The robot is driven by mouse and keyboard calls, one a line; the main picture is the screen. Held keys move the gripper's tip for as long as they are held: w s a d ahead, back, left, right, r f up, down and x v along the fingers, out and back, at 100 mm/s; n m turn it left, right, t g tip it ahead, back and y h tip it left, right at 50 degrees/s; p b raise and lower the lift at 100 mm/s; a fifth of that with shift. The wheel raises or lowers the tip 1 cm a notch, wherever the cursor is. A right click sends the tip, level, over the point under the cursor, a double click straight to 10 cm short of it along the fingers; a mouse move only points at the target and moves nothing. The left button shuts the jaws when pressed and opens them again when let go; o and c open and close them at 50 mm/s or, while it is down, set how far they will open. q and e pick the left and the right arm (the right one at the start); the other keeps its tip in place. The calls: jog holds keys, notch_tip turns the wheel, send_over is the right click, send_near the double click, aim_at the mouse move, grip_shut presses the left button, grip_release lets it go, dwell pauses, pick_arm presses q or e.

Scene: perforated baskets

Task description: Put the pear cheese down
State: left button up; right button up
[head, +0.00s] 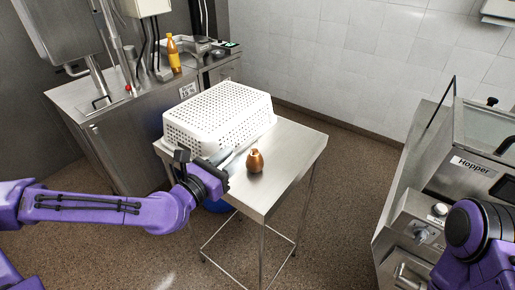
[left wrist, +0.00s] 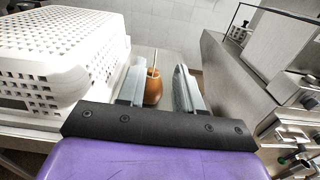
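The pear cheese (head: 255,161) is a small orange-brown, pear-shaped piece. It stands upright on the steel table (head: 289,160), near its front edge and in front of the white basket. My left gripper (head: 232,160) is low over the table, just left of the pear cheese. In the left wrist view, the pear cheese (left wrist: 153,90) shows between the two spread fingers of the gripper (left wrist: 158,74), with a clear gap to the right finger. A thin pale strand rises from its top. My right gripper is out of view.
A white perforated basket (head: 218,115) lies on the back left of the table, close to my left gripper. The table's right part is clear. A steel hopper machine (head: 470,165) stands at the right. A counter with an orange bottle (head: 173,54) is at the back left.

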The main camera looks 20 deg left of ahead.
aim_at(254, 139)
pick_arm(q)
jog(key=b+x, duration=0.1)
jog(key=x, duration=0.2)
jog(key=b+x, duration=0.1)
jog(key=x, duration=0.2)
jog(key=b+x, duration=0.2)
jog(key=x, duration=0.2)
jog(key=shift+a+f, duration=0.15)
jog(key=shift+f, duration=0.25)
jog(key=shift+w+f, duration=0.1)
jog(key=shift+w, duration=0.15)
jog(key=shift+s, duration=0.15)
grip_shut()
